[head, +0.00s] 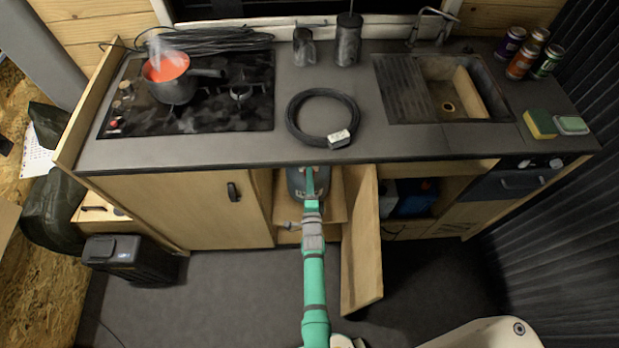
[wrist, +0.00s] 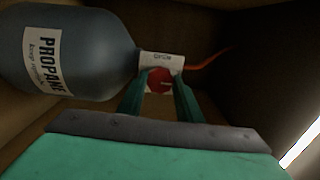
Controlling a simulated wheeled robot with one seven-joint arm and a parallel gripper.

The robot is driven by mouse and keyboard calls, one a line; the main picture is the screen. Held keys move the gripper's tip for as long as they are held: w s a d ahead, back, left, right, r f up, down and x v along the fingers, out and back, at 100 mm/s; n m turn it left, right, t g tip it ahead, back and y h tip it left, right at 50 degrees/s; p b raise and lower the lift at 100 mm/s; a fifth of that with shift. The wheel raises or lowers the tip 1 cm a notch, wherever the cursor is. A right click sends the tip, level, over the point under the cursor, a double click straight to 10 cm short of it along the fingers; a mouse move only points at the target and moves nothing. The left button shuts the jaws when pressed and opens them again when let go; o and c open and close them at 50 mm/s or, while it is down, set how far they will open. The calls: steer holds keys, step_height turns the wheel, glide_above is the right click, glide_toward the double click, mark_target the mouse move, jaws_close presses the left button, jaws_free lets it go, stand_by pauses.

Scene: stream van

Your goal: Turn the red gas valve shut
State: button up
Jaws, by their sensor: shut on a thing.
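In the wrist view a round red gas valve (wrist: 159,80) sits at the neck of a grey propane bottle (wrist: 95,60), below a small white label. The two green fingers of my gripper (wrist: 161,92) stand on either side of the valve and are shut on it. The bottle also shows in the head view (head: 296,181), inside the open cupboard under the counter. My arm reaches into that cupboard. In the head view my gripper's fingertips and the valve are hidden. I cannot tell how far the valve is turned.
The cupboard door (head: 361,240) stands open just right of my arm. The counter (head: 230,152) overhangs the cupboard. A black box (head: 128,258) stands on the floor at left. An orange-red hose (wrist: 208,60) runs from the valve.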

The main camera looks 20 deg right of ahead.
steer(key=shift+a, duration=0.1)
steer(key=o, duration=0.9)
steer(key=shift+a+f, duration=0.1)
steer(key=shift+o, duration=0.7)
steer(key=shift+d, duration=0.25)
steer(key=shift+s, duration=0.15)
steer(key=v, duration=1)
steer(key=shift+s+a, duration=0.15)
steer(key=shift+s, duration=0.1)
steer(key=shift+s, duration=0.1)
